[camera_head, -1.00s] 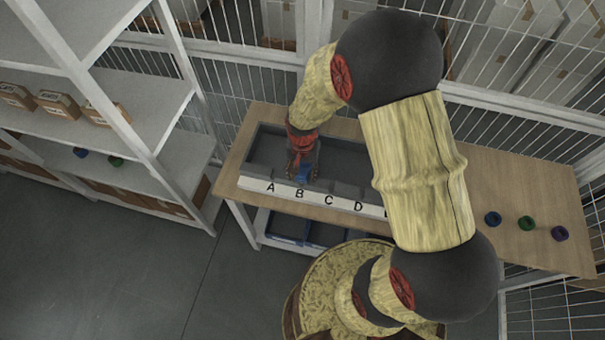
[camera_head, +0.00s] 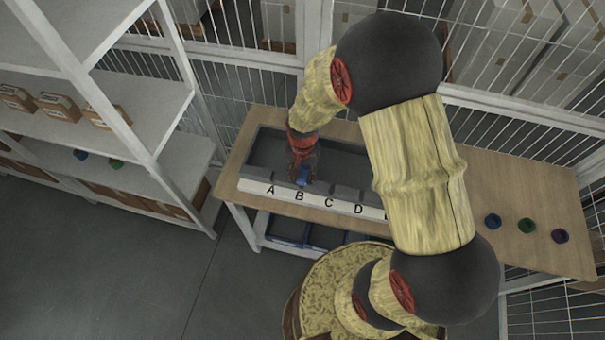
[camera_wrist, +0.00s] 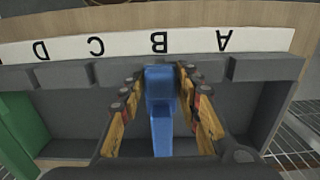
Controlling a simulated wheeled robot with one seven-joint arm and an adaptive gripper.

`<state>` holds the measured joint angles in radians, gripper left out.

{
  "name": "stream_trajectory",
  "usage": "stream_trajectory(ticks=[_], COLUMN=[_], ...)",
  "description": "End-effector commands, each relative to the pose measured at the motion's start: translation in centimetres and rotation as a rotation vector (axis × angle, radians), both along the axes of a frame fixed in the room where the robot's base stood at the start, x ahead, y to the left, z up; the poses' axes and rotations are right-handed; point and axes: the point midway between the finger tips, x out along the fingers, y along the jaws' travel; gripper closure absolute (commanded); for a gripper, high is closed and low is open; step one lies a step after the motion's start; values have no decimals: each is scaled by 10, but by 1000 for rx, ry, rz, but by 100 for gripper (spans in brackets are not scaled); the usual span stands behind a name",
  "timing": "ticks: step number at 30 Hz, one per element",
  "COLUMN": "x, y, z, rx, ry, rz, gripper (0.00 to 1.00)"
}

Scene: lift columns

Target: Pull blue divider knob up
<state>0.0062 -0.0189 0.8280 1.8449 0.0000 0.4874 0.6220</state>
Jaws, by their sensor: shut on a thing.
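The blue divider knob (camera_wrist: 160,92) stands upright in the wrist view, behind the label B, with a narrower blue part below it. My gripper (camera_wrist: 158,82) has one finger on each side of the knob and is shut on it. In the head view the knob (camera_head: 303,175) shows as a small blue patch under my gripper (camera_head: 301,165), at the front edge of the grey bin. The lower end of the divider is hidden.
The grey bin has a white label strip (camera_head: 285,192) with letters along its front. Blue, green and purple rings (camera_head: 527,226) lie on the table's right side. A white shelf (camera_head: 130,140) stands at the left. A green panel (camera_wrist: 22,125) shows in the wrist view.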

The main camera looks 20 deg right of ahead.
Motion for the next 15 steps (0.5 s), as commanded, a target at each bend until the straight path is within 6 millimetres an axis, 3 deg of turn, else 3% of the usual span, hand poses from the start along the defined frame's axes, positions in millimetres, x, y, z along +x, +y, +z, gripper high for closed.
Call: stream_trajectory(ticks=[15], x=[1], y=[0], z=[10], rx=[0], ry=[-2], rz=[0], gripper=[83])
